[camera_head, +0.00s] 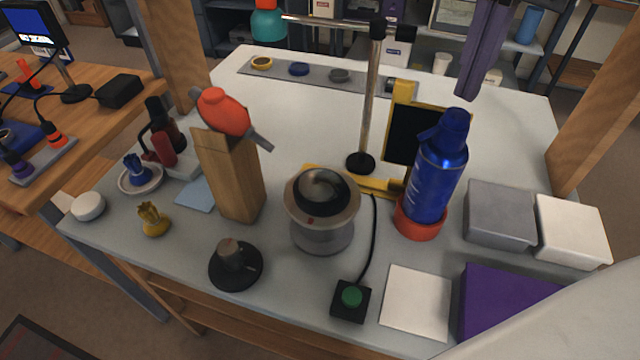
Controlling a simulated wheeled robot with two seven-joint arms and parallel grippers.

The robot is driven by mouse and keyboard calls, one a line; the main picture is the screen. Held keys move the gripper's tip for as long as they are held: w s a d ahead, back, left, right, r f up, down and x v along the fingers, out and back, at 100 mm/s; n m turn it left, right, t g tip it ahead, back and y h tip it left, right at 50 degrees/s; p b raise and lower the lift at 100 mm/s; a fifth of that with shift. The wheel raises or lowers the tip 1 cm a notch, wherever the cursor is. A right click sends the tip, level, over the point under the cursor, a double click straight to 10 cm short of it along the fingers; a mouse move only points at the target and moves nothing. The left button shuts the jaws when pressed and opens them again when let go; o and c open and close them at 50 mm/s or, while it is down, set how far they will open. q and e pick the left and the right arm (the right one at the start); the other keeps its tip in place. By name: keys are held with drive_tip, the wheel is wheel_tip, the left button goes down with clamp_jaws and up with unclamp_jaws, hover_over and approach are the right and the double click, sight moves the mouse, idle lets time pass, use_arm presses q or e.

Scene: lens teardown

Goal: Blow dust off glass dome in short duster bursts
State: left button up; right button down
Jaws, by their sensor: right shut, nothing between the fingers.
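The glass dome (322,186) sits face up in a dark ring on a round metal stand (322,236) at the middle of the bench. Its top is smooth and shiny; I cannot make out dust on it. The duster (436,182), a blue can with a dark blue cap, stands in a red ring holder (418,226) to the right of the dome. My right gripper (471,92) hangs at the top right, pointing down, shut and empty, apart from the duster and beyond it in the picture. My left gripper is not in view.
A lamp pole (369,100) stands behind the dome. A wooden block (232,178) with a red-orange bulb tool (223,110) stands left. A black knob (235,264) and green button box (351,299) lie in front. Grey (499,216) and white (572,232) bins stand right.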

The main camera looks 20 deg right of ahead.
sight(459, 113)
drive_tip(key=shift+f, duration=0.1)
idle(0.3)
drive_tip(key=shift+f+b, duration=1.4)
drive_tip(key=shift+f, duration=0.1)
drive_tip(key=shift+r, duration=0.15)
drive_tip(key=shift+r+p, duration=1.1)
drive_tip(key=shift+r, duration=0.35)
idle(1.8)
drive_tip(key=shift+f, duration=0.15)
idle(0.5)
